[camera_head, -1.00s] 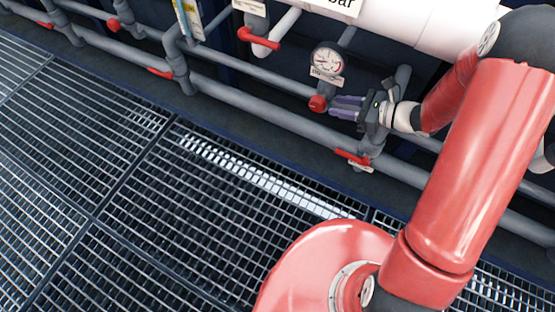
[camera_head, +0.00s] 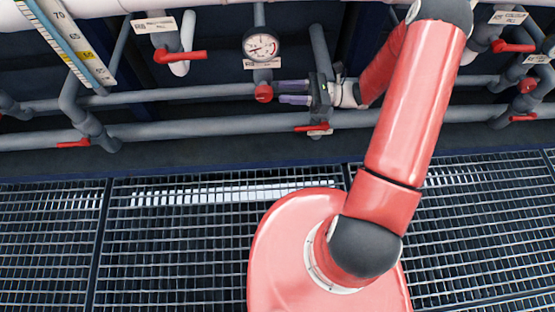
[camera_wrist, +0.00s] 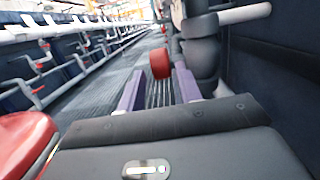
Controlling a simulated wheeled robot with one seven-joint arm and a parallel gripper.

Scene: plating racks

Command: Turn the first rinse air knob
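The red round air knob (camera_head: 264,93) sits on the pipework just below a round pressure gauge (camera_head: 261,46). My gripper (camera_head: 279,92) is right of the knob, with its two purple fingers pointing left at it. The fingers are apart and empty, their tips close to the knob's right side. In the wrist view the knob (camera_wrist: 160,64) shows just beyond and between the open fingertips of my gripper (camera_wrist: 159,82). I cannot tell whether the fingertips overlap its edge. The small label under the gauge is too small to read.
A red lever valve (camera_head: 180,56) is up left of the gauge, and another red lever (camera_head: 312,128) is just below my gripper. Grey pipes (camera_head: 190,95) run along the wall behind. The grating floor (camera_head: 190,240) in front is clear.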

